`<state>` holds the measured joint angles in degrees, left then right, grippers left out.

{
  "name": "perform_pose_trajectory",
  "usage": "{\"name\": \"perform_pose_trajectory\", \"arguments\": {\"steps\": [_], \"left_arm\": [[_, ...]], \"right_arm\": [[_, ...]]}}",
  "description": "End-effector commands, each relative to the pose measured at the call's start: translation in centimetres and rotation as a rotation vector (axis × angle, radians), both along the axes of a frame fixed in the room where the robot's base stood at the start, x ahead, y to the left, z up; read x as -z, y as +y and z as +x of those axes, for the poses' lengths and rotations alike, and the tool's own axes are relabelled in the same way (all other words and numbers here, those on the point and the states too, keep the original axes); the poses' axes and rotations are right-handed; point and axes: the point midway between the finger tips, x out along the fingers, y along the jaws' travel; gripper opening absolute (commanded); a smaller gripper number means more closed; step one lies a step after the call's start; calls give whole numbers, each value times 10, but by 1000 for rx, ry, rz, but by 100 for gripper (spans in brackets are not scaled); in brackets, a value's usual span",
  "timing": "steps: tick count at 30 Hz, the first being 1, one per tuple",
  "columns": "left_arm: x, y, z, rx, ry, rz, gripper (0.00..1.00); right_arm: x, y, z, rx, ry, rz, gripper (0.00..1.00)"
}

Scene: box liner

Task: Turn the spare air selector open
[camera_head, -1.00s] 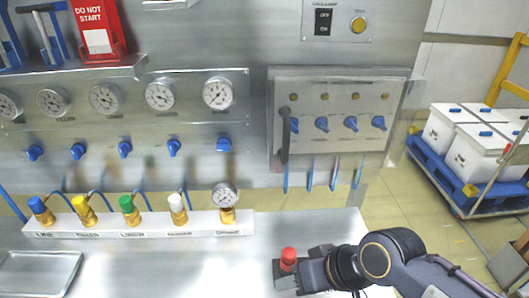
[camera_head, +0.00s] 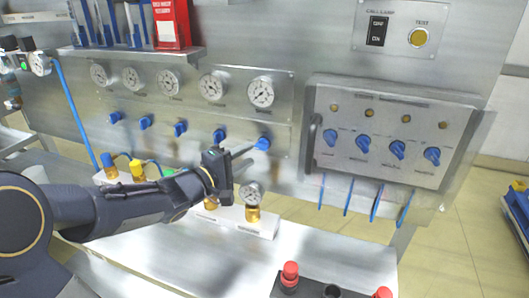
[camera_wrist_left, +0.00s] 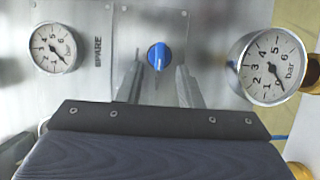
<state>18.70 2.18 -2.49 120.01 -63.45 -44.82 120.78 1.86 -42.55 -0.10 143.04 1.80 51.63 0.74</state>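The spare air selector is the blue knob (camera_head: 262,143) at the right end of the knob row. It also shows in the left wrist view (camera_wrist_left: 158,56), beside a "SPARE" label (camera_wrist_left: 98,50), with a pale mark running up and down the picture. My left gripper (camera_head: 246,156) is just in front of it. In the left wrist view its two fingers (camera_wrist_left: 158,87) are apart, on either side of the knob's line. A gap seems to remain between fingers and knob; contact cannot be made out. My right gripper is not in view.
A gauge (camera_head: 261,92) sits above the knob; another gauge (camera_head: 250,193) stands below on the white manifold (camera_head: 262,222). A panel (camera_head: 390,120) with several blue knobs is at the right. A dark block with red knobs (camera_head: 290,270) is on the bench front.

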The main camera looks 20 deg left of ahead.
Motion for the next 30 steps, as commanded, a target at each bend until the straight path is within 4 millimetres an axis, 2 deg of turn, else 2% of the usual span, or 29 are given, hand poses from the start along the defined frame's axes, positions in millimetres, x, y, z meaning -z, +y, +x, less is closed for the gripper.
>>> {"name": "perform_pose_trajectory", "arguments": {"steps": [3, 7, 18, 26, 30], "left_arm": [[1, -8, 18, 4, 0, 0, 33], [0, -12, 32, 1, -1, 2, 33], [0, -14, 38, -1, 1, 1, 33], [0, -14, 38, -1, 0, 2, 0], [0, -14, 38, -1, 1, 1, 0]], "right_arm": [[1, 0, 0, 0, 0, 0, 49], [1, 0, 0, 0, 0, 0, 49], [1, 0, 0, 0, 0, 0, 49], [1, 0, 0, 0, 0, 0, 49], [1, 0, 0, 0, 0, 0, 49]]}}
